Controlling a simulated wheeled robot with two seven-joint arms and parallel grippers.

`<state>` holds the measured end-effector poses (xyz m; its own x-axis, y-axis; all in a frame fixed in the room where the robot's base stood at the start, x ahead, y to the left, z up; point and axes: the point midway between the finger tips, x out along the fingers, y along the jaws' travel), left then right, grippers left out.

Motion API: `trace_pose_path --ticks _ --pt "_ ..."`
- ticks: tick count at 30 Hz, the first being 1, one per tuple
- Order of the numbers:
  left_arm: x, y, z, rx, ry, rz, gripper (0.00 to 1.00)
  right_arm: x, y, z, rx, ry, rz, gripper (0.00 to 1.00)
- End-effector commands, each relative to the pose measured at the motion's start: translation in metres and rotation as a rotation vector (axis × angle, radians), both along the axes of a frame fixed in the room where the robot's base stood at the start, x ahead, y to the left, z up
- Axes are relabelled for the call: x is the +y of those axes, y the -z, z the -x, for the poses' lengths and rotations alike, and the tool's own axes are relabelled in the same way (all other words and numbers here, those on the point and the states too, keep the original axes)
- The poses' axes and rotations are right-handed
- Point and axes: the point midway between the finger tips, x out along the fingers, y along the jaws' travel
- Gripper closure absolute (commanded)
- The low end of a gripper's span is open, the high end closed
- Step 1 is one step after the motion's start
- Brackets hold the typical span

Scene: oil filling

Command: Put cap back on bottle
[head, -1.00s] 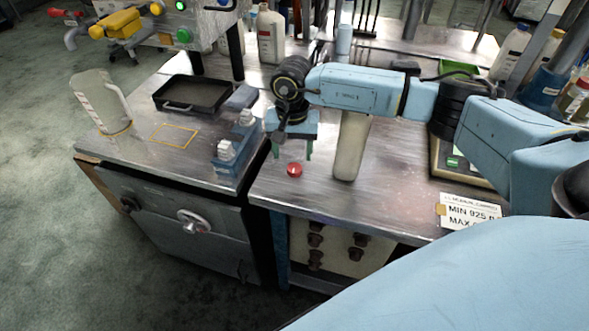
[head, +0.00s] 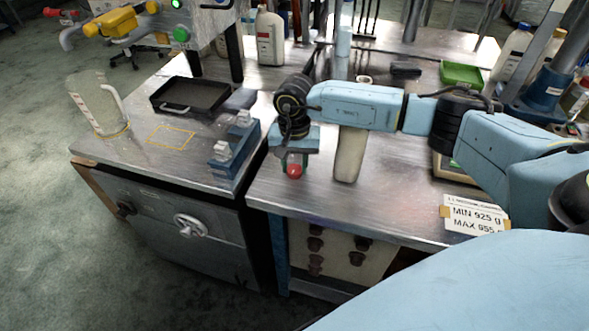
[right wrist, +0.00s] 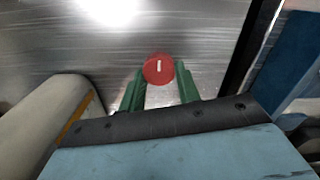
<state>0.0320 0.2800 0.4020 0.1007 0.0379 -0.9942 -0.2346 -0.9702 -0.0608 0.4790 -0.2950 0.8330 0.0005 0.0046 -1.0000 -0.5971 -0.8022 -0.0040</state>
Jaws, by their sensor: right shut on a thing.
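The red cap (head: 294,171) is between the green fingers of my right gripper (head: 291,163), which is shut on it. The right wrist view shows the cap (right wrist: 159,69) between the two fingertips, with a small white mark on it. A tall beige bottle (head: 349,155) stands upright on the metal table, just right of the gripper. My forearm hides the bottle's middle; its uncapped-looking neck (head: 363,79) shows above the arm. In the right wrist view the bottle (right wrist: 55,125) is at the left, beside the gripper. My left gripper is not in view.
A blue fixture (head: 234,150) stands left of the gripper. A clear jug (head: 97,108) and a black tray (head: 189,97) are farther left. A scale (head: 449,168) is partly hidden behind my arm, and a weight sign (head: 474,215) is at the table's front edge.

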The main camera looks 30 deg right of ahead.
Motion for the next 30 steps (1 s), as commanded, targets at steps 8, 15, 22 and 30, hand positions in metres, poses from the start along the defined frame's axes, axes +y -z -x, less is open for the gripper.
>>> trace_pose_path --ticks 8,15,22,30 --pt "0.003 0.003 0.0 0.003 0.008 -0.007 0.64 0.0 0.003 0.0 0.0 0.0 0.0 0.88" --pt "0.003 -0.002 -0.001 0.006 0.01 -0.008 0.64 0.0 -0.007 0.0 -0.001 0.0 0.001 0.88" --pt "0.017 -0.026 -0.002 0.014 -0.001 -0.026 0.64 0.0 -0.044 0.0 -0.002 0.0 0.001 0.88" --pt "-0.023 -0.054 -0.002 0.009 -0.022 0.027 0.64 -0.001 -0.092 0.0 -0.002 -0.001 0.001 0.89"
